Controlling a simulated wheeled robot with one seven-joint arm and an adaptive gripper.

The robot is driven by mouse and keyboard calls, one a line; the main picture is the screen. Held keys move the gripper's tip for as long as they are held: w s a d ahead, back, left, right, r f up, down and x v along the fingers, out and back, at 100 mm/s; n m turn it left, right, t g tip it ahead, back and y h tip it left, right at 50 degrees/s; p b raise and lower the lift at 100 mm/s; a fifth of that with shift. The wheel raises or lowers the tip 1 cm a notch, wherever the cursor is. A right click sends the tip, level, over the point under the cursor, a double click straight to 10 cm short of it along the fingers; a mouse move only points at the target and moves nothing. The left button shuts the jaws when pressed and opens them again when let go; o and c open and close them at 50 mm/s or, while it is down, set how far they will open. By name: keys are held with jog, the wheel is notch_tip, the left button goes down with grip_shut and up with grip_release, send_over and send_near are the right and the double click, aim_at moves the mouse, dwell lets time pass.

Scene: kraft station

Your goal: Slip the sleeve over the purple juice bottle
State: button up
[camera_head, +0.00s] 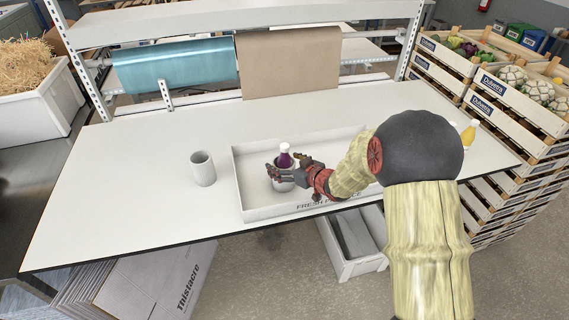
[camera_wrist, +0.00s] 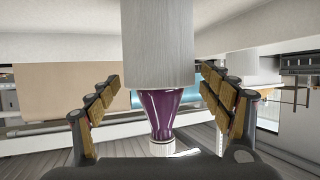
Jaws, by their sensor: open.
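The purple juice bottle (camera_head: 284,153) with a white cap stands upright in the shallow white tray (camera_head: 241,190). A pale grey sleeve (camera_head: 283,185) is around its lower part, with the purple neck and shoulder showing above. In the wrist view, where the scene appears upside down, the sleeve (camera_wrist: 158,45) surrounds the bottle (camera_wrist: 160,110), whose cap points down. My gripper (camera_wrist: 160,82) is open, its fingers on either side of the bottle and sleeve with gaps visible. In the head view my gripper (camera_head: 284,164) partly covers the sleeve.
A second grey sleeve (camera_head: 203,169) stands on the white table (camera_head: 120,190), left of the tray. A yellow bottle (camera_head: 468,133) stands at the right, partly behind my arm. Produce crates (camera_head: 515,105) are stacked at the right. The table's left side is clear.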

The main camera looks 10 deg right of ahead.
jog(key=v, duration=1.2)
dwell(0.5)
jog(key=s+d+r+m+g+h+b, duration=0.1)
jog(key=s+d+r+m+h, duration=0.15)
jog(key=r, duration=0.25)
jog(key=s+d+r+m+h+b, duration=0.1)
jog(key=s+d+r+h, duration=0.2)
jog(key=r+h, duration=0.1)
jog(key=s+a+g+b, duration=0.1)
jog(key=s+a+g, duration=0.2)
jog(key=s, duration=0.9)
jog(key=s+a+m+g+y+b, duration=0.1)
jog(key=s+a, duration=0.5)
jog(key=s, duration=0.7)
jog(key=shift+a+r+g, duration=0.2)
jog(key=shift+a+g, duration=0.2)
jog(key=shift+g, duration=0.5)
